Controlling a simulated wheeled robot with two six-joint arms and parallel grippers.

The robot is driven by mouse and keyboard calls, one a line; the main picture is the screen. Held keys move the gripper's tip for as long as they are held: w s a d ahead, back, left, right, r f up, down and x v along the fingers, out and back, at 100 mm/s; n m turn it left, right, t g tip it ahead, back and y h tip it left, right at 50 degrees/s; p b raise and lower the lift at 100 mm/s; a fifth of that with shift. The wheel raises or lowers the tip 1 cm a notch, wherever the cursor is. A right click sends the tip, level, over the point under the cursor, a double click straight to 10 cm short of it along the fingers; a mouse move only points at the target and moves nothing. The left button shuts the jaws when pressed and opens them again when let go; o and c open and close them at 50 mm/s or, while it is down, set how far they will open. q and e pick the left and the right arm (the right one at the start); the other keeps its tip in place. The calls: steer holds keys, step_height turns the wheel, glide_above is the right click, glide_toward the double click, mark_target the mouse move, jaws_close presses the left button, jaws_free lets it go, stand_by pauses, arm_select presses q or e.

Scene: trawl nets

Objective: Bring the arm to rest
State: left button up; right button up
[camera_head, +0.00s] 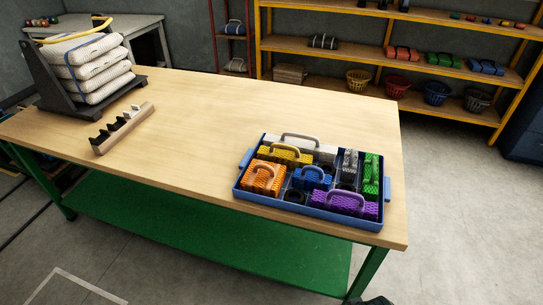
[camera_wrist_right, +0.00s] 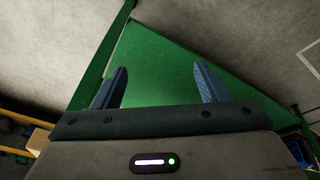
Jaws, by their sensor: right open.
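My right gripper (camera_wrist_right: 158,86) shows in the right wrist view with its two blue fingers wide apart and nothing between them. Behind the fingers lies the green lower shelf (camera_wrist_right: 160,60) of the workbench, with grey floor around it. In the head view a small dark part at the bottom edge, right of the bench leg, may belong to my right arm. My left gripper does not show in either view.
The wooden workbench (camera_head: 215,115) carries a blue tray (camera_head: 310,211) of coloured handled net blocks at its right front. A slotted wooden rack (camera_head: 122,130) and a stand with stacked white nets (camera_head: 92,68) are at left. The bench middle is clear. Yellow shelving (camera_head: 390,42) stands behind.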

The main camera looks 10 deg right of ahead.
steer(key=s+d+f, duration=0.1)
steer(key=s+f, duration=0.2)
steer(key=f, duration=0.8)
steer(key=s+d+f+g, duration=0.1)
steer(key=s+f, duration=0.3)
steer(key=f, duration=0.6)
steer(key=s+d+f, duration=0.1)
steer(key=s+f, duration=0.2)
steer(key=f, duration=0.8)
steer(key=s+f+g, duration=0.1)
steer(key=s+f, duration=0.5)
steer(key=s, duration=0.4)
steer(key=shift+s+f, duration=0.15)
steer(key=shift+f, duration=0.1)
